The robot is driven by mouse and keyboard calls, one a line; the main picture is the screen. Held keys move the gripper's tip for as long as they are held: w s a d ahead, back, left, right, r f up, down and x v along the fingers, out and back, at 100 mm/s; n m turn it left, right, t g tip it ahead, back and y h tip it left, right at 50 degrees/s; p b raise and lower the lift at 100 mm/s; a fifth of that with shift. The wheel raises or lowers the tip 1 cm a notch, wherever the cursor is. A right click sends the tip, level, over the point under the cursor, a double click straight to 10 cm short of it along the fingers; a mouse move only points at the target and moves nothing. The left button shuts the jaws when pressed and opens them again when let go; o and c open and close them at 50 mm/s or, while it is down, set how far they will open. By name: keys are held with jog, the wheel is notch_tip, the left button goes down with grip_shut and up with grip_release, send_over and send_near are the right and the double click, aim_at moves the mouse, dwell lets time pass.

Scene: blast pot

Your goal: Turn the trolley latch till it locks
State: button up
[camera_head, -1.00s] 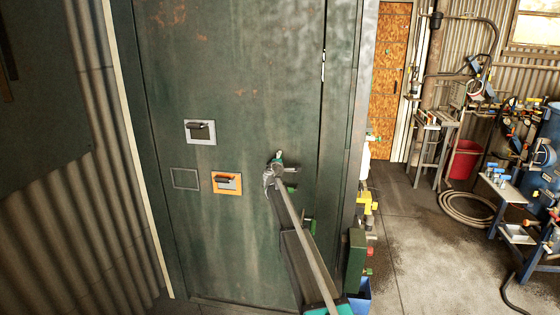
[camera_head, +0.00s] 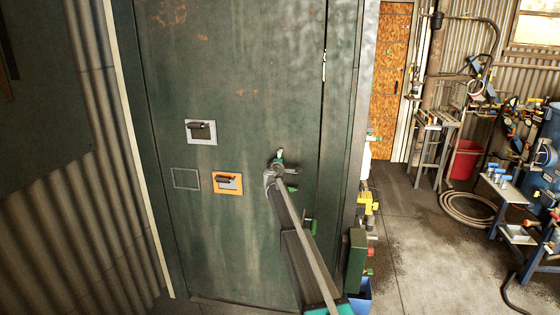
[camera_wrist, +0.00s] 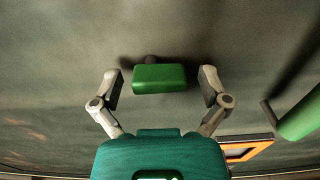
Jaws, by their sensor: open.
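My gripper (camera_head: 275,174) is at the face of the dark green cabinet, at the right of its front panel. In the wrist view its two grey fingers (camera_wrist: 162,82) are open. A green block-shaped handle (camera_wrist: 159,78) on a short dark stem sits between the fingers, with a gap on each side. It looks like the latch, though no label shows. In the head view a small green part (camera_head: 280,154) shows just above my gripper; my gripper and arm hide part of this area.
A second green handle (camera_wrist: 301,115) is close by at the right of the wrist view, near an orange frame (camera_wrist: 247,148). An orange plate (camera_head: 227,183) and a white plate (camera_head: 200,131), each with a dark handle, are to the left. The floor at right is partly clear.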

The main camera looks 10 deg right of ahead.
dwell(0.3)
jog(key=v, duration=1.2)
dwell(0.3)
jog(key=s+d+f+m+g+h, duration=0.1)
jog(key=s+d+f+m+g, duration=0.25)
jog(key=s, duration=0.45)
jog(key=s+d+f+m+g, duration=0.3)
jog(key=s+d+f+m, duration=0.1)
jog(key=s, duration=0.4)
jog(key=s+d+f+m+g+h, duration=0.1)
jog(key=s+d+f+m+g, duration=0.25)
jog(key=s, duration=0.45)
jog(key=s+a+f+m+g+y, duration=0.1)
jog(key=s+a+f+g+y, duration=0.1)
jog(key=s, duration=0.7)
jog(key=s+a+f+m+g+y, duration=0.1)
jog(key=s+a+f+g+y, duration=0.1)
jog(key=s, duration=0.7)
jog(key=s+a+f+m+g+y, duration=0.1)
jog(key=s+a+f+g+y, duration=0.2)
jog(key=s, duration=0.6)
jog(key=shift+f+y, duration=0.25)
jog(key=shift+y, duration=0.05)
